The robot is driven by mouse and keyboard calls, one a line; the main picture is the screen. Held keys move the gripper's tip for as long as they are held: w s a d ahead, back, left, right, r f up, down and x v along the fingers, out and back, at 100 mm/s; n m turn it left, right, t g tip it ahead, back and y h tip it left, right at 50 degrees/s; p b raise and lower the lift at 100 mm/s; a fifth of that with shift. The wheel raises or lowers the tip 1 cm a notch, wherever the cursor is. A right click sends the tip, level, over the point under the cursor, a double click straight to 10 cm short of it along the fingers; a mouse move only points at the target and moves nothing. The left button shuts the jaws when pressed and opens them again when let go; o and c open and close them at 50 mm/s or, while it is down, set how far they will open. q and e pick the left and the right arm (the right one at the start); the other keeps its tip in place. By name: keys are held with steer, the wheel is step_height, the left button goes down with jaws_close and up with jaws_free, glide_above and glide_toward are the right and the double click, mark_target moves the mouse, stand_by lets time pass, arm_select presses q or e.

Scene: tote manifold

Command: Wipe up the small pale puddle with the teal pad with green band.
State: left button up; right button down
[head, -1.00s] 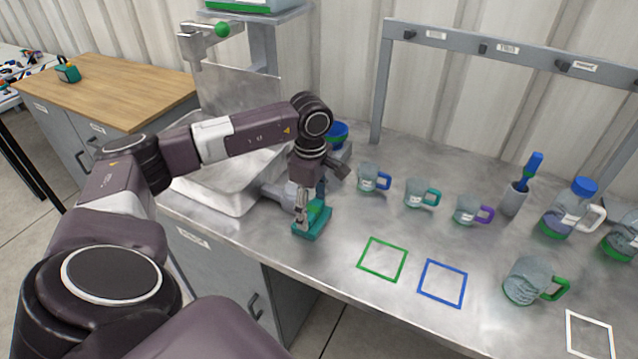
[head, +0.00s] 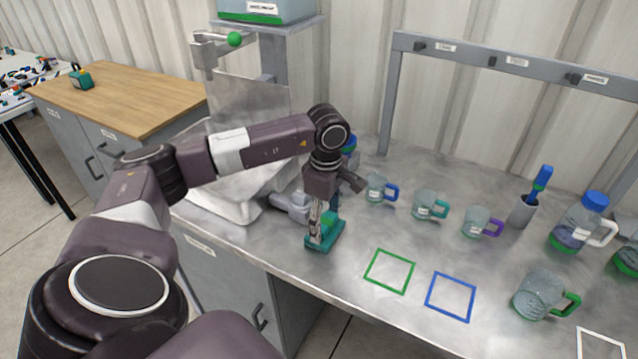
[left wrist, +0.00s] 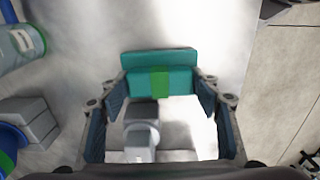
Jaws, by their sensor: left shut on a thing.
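The teal pad with green band (head: 326,238) is on or just above the metal bench, left of the green square outline, near the front edge. My left gripper (head: 318,226) points down and is shut on it. In the left wrist view the teal pad (left wrist: 160,60) lies across between the two fingers of my left gripper (left wrist: 161,97), its green band in the middle. I cannot make out the pale puddle in either view; the pad and arm hide part of the bench. My right gripper is not in view.
Mugs with blue (head: 377,190), teal (head: 425,205) and purple (head: 476,222) handles stand behind and to the right. Green (head: 370,279) and blue (head: 429,297) square outlines mark the clear bench front. A pale sink or tub (head: 222,205) is left of the gripper.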

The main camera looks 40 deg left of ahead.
arm_select(q)
steer(key=shift+w+d+f, duration=0.1)
steer(key=shift+w+d, duration=0.05)
steer(key=shift+d, duration=0.75)
steer(key=shift+w+d, duration=0.2)
steer(key=shift+d, duration=0.65)
steer(key=shift+w+d+f, duration=0.1)
steer(key=shift+w+d, duration=0.05)
steer(key=shift+d, duration=0.75)
steer(key=shift+w+d+r, duration=0.15)
steer(key=shift+w+d, duration=0.1)
steer(key=shift+d, duration=0.5)
steer(key=shift+a, duration=0.1)
steer(key=shift+w+r+p, duration=0.1)
steer(key=shift+r+p, duration=0.3)
steer(key=shift+r, duration=0.15)
steer(key=shift+r+p, duration=1.35)
steer(key=shift+r, duration=1.2)
steer(key=shift+a, duration=0.1)
steer(key=shift+r+p, duration=0.7)
steer(key=shift+r, duration=0.8)
